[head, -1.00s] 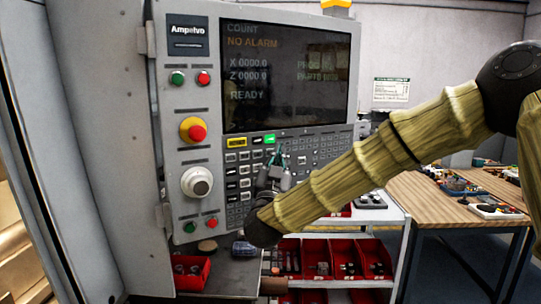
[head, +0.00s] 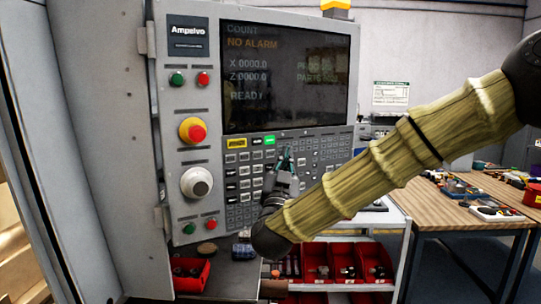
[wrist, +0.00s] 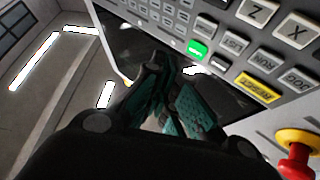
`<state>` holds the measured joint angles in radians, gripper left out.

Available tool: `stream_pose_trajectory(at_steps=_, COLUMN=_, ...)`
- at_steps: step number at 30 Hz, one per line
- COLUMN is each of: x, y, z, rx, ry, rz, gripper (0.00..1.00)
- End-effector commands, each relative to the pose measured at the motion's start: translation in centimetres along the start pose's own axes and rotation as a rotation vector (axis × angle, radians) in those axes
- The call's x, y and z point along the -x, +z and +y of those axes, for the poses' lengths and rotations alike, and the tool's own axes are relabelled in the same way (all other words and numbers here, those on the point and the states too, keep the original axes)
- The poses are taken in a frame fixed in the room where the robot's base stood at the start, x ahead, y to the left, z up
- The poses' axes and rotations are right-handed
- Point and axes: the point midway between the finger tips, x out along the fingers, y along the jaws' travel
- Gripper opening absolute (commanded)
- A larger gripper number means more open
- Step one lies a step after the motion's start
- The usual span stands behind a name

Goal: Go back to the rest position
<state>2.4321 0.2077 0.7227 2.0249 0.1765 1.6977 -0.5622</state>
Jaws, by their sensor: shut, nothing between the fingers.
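My gripper (head: 285,158) is in front of the control panel's keypad (head: 240,185), fingertips pointing up, just below the lit green key (head: 269,140). It is shut and empty. In the wrist view its teal-padded fingers (wrist: 168,95) fill the middle, with the key rows behind and to the right. Whether the fingertips touch the panel cannot be told. My arm reaches in from the right and hides the keypad's lower right part.
The panel's screen (head: 287,75) reads NO ALARM and READY. A red stop button (head: 196,132) and a white knob (head: 197,182) stick out at left. Red bins (head: 315,262) are on a cart below. A wooden table (head: 440,205) with parts is at right.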

Motion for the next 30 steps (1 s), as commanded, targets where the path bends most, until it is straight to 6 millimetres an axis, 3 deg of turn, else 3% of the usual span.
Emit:
stream_pose_trajectory(at_steps=5, x=0.4, y=1.1, z=0.2, rx=0.004, ry=-0.007, rz=-0.02, gripper=0.0)
stream_pose_trajectory(at_steps=8, x=1.5, y=4.1, z=0.9, rx=0.015, ry=-0.026, rz=-0.076, gripper=0.0)
stream_pose_trajectory(at_steps=11, x=3.6, y=8.6, z=2.0, rx=0.028, ry=-0.055, rz=-0.168, gripper=0.0)
stream_pose_trajectory(at_steps=17, x=9.4, y=18.2, z=4.9, rx=0.051, ry=-0.109, rz=-0.386, gripper=0.0)
stream_pose_trajectory(at_steps=21, x=14.3, y=24.1, z=7.4, rx=0.064, ry=-0.135, rz=-0.543, gripper=0.0)
stream_pose_trajectory(at_steps=30, x=27.0, y=34.2, z=13.7, rx=0.087, ry=-0.156, rz=-0.89, gripper=0.0)
